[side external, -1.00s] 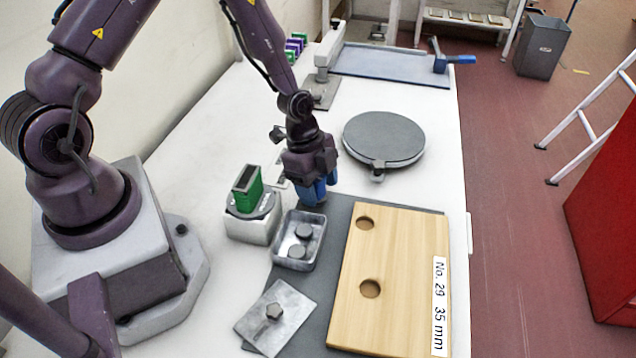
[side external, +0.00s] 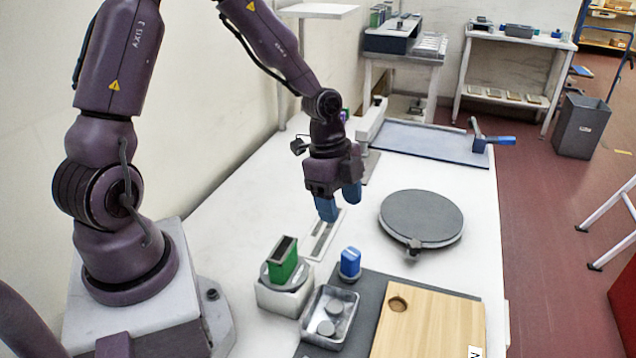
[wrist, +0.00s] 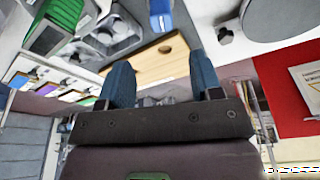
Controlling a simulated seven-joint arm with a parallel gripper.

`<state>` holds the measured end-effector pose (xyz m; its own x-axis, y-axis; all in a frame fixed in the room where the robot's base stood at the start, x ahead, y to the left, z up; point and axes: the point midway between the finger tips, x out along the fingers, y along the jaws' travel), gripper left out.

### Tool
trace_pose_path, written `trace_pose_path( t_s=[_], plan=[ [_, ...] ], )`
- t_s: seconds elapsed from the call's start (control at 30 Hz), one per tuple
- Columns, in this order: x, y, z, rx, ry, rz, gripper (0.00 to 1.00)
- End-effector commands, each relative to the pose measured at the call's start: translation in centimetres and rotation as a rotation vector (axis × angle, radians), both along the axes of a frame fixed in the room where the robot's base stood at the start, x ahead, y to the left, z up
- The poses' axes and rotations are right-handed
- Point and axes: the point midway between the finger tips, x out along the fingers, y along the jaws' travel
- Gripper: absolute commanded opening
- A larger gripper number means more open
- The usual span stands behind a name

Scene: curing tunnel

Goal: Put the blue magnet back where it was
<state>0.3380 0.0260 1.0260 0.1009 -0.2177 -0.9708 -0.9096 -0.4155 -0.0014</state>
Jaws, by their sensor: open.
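The blue magnet (side external: 350,263), a small blue block with a lighter top, stands upright at the far left corner of the dark grey mat (side external: 378,285), just behind the metal tray. It also shows at the top of the wrist view (wrist: 160,14). My gripper (side external: 340,204) hangs above the bench, clear of the magnet, its blue fingers apart with nothing between them. In the wrist view my gripper (wrist: 162,78) also shows two spread, empty fingers.
The metal tray (side external: 304,322) holds two grey discs. A green block (side external: 284,262) sits on a grey stand (side external: 285,298) to its left. The wooden board (side external: 425,325) with a round hole lies right. A round grey plate (side external: 421,217) is behind.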

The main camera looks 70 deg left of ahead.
Motion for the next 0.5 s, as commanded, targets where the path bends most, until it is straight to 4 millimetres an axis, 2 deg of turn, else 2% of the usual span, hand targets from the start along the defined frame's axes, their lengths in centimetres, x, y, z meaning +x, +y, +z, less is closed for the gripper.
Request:
trace_pose_path(
  t_s=[0.17,0.3,0.5],
  plan=[
    [-1.8,0.1,4.8,0.139,-0.001,0.188,0.59],
    [-4.1,-0.2,9.9,0.206,-0.061,0.434,0.59],
    [-8.7,-1.4,16.2,0.127,-0.180,0.797,0.59]
  ],
)
